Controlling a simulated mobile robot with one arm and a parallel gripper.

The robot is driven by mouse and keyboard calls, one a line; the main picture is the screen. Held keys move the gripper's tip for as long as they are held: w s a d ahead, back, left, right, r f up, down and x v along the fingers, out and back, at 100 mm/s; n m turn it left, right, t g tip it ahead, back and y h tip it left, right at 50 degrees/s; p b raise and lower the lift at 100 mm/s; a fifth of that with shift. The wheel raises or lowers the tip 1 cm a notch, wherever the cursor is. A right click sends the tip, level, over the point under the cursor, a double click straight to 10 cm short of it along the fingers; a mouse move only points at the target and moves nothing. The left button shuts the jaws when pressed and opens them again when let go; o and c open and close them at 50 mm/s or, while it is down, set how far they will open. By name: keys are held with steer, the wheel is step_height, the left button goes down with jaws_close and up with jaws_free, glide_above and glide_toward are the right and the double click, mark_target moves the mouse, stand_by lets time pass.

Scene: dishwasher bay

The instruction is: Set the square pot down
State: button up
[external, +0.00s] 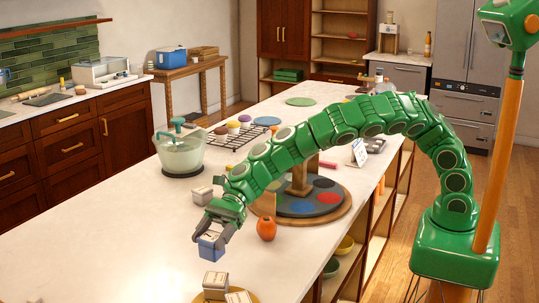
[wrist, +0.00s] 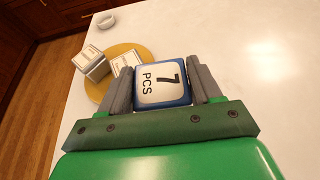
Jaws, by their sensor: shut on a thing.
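The square pot (external: 208,247) is blue with a pale label on its top. In the wrist view, the pot (wrist: 161,84) shows the marking "7 PCS". My gripper (external: 217,230) is shut on it, and in the wrist view my gripper (wrist: 162,90) has one grey finger on each side of it. The pot is over the white counter; I cannot tell whether its underside touches the top. My green arm reaches down to it from the right.
A round yellow board (wrist: 91,88) bears two white boxes (wrist: 92,62) (wrist: 124,64) close to the pot. A white bowl (wrist: 105,22) stands farther off. An orange fruit (external: 266,228), a dark turntable (external: 318,205) and a white box (external: 202,195) stand nearby. The counter's left front (external: 110,255) is clear.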

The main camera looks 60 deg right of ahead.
mark_target(206, 255)
steer(key=shift+w+a+f, duration=0.4)
steer(key=shift+a+f, duration=0.1)
steer(key=shift+f, duration=0.15)
steer(key=shift+f, duration=0.1)
steer(key=shift+w+a+f, duration=0.2)
steer(key=shift+f, duration=1.65)
steer(key=o, duration=1.2)
steer(key=shift+f, duration=0.1)
steer(key=shift+c, duration=0.2)
